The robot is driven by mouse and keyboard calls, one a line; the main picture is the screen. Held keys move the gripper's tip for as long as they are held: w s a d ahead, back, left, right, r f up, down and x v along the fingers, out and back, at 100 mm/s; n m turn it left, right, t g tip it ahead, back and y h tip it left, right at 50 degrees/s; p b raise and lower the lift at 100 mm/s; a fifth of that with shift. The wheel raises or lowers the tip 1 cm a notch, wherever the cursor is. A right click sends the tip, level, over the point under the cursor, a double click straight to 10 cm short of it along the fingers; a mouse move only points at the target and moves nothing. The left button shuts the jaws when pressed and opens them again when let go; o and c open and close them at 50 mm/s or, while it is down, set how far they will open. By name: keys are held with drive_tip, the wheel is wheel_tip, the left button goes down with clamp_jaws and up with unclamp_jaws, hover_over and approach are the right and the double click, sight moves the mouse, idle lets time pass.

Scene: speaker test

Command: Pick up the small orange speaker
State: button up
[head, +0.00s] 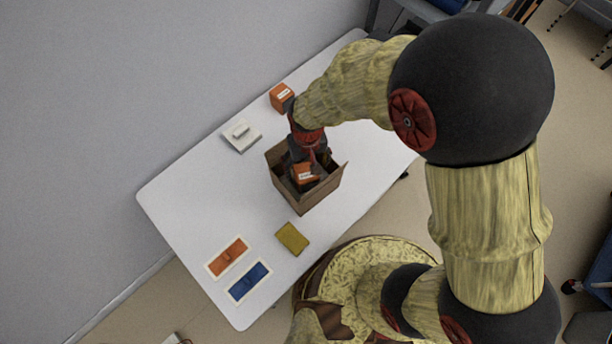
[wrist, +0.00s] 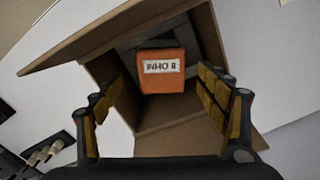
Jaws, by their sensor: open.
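A small orange cube with a white label, which looks like the speaker (head: 305,174), is inside an open cardboard box (head: 320,196) on the table. In the wrist view the orange speaker (wrist: 163,80) shows inside the cardboard box (wrist: 185,143), its label facing up toward the camera. My gripper (wrist: 162,97) is open, with one finger on each side of the speaker in the picture. I see no contact with it. In the head view my gripper (head: 303,160) reaches down into the box and hides part of its inside. A second orange labelled block (head: 281,97) stands on the table behind the box.
The white table (head: 190,200) also holds a white block on a pale base (head: 242,134), an orange panel (head: 227,256), a blue panel (head: 249,281) and a mustard pad (head: 292,238). The box walls and flaps surround my gripper closely. A wall borders the table's left side.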

sight(306, 171)
wheel_tip(306, 171, down, 5)
drive_tip(key=shift+a+r+b, duration=0.1)
drive_tip(key=shift+a+b, duration=0.05)
drive_tip(key=shift+b, duration=0.5)
drive_tip(key=shift+c, duration=0.4)
drive_tip(key=shift+w, duration=0.1)
clamp_jaws()
